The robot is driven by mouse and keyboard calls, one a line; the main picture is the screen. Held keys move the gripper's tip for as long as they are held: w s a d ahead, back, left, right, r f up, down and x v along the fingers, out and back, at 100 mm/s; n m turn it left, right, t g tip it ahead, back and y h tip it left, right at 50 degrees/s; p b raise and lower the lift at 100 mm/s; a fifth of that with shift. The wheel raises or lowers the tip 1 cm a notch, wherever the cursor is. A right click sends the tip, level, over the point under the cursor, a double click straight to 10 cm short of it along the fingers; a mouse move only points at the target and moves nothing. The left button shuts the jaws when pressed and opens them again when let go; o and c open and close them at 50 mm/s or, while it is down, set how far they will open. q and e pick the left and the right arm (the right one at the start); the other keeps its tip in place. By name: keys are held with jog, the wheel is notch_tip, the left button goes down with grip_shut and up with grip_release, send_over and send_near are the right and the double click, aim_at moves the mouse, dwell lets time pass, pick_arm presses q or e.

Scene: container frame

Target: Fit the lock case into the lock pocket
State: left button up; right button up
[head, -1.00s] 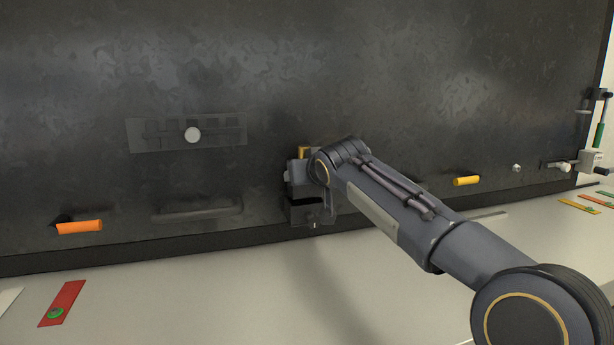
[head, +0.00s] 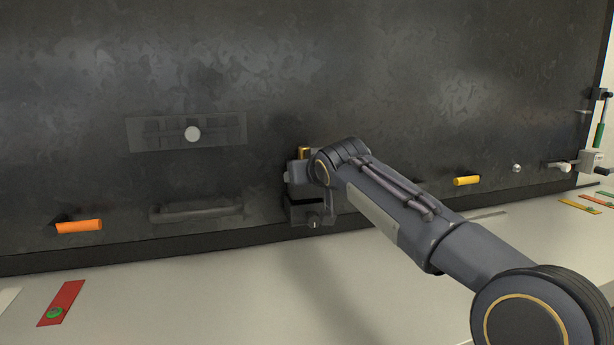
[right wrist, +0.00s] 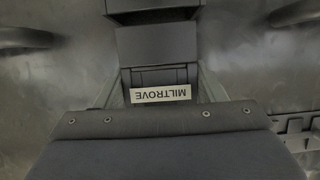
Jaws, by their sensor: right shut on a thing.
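My right gripper (head: 305,190) is up against the dark upright panel, seen from behind its wrist in the head view. In the right wrist view it is shut on the lock case (right wrist: 160,94), a dark grey block with a white "MILTROVE" label that reads upside down. Dark grey box-shaped parts (right wrist: 158,46) lie just beyond the case. I cannot tell which of them belongs to the lock pocket, or how deep the case sits. The wrist hides most of this area in the head view. My left gripper is not in view.
The dark panel (head: 420,80) carries a plate with a pale knob (head: 193,134), a bar handle (head: 196,211), an orange handle (head: 79,226) and a yellow handle (head: 467,181). A red card (head: 61,303) lies on the pale surface, which is mostly clear.

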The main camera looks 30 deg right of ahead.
aim_at(308, 195)
jog(key=shift+f+b, duration=2.1)
jog(key=shift+f, duration=0.1)
jog(key=o, duration=1.3)
jog(key=shift+o, duration=0.3)
jog(key=shift+f, duration=0.15)
jog(key=b+v, duration=0.1)
jog(key=v, duration=0.7)
jog(key=shift+b, duration=0.3)
